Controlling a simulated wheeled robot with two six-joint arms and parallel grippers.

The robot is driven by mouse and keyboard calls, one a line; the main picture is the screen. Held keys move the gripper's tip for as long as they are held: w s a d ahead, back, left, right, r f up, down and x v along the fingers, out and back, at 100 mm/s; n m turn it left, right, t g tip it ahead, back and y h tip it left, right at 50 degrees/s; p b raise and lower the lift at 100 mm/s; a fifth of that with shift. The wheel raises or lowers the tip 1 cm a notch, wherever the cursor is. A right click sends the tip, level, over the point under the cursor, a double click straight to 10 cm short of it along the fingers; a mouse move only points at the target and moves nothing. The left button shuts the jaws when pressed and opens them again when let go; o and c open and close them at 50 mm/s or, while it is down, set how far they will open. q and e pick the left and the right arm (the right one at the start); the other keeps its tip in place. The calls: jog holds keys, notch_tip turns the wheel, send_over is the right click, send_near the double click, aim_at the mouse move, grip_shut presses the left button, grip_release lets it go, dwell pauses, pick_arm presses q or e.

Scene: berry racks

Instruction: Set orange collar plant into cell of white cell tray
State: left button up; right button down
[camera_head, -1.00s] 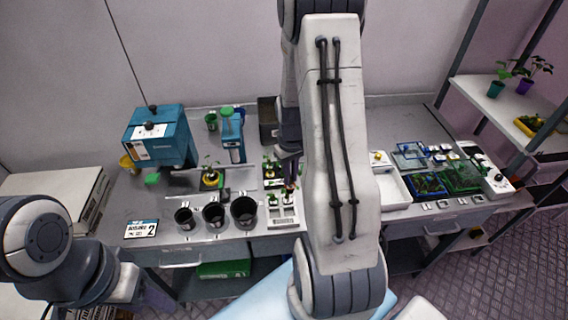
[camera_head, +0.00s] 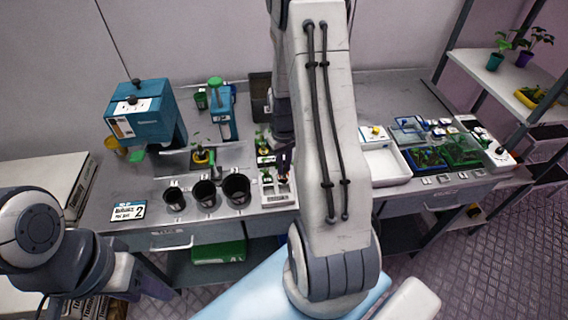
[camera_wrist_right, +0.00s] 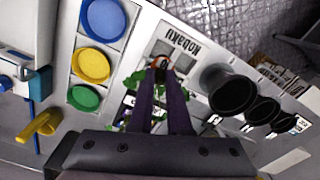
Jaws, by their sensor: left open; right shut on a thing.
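The white cell tray (camera_head: 280,201) stands at the front of the bench, right of three black pots. In the right wrist view its labelled edge (camera_wrist_right: 184,42) and pale square cells show just beyond the fingertips. My right gripper (camera_wrist_right: 162,68) is shut on the orange collar plant (camera_wrist_right: 157,62); a bit of orange shows at the tips and green leaves beside the fingers. In the head view my right gripper (camera_head: 284,158) is over the tray's back part, partly behind my arm. I cannot tell whether the plant touches a cell. My left gripper is not visible; only left arm links show.
Black pots (camera_head: 205,194) stand left of the tray. A plant with a yellow collar (camera_head: 201,157) is behind them. Blue, yellow and green round pieces (camera_wrist_right: 92,65) sit in a white holder. A blue machine (camera_head: 143,115) stands at the back left. A white bin (camera_head: 385,168) is to the right.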

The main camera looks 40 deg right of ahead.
aim_at(284, 177)
jog(key=shift+f+b, duration=1.85)
jog(key=shift+f, duration=1)
jog(key=c, duration=0.8)
grip_release()
jog(key=shift+r, duration=0.15)
notch_tip(284, 177, up, 9)
jog(key=p, duration=0.8)
jog(key=shift+a, duration=0.1)
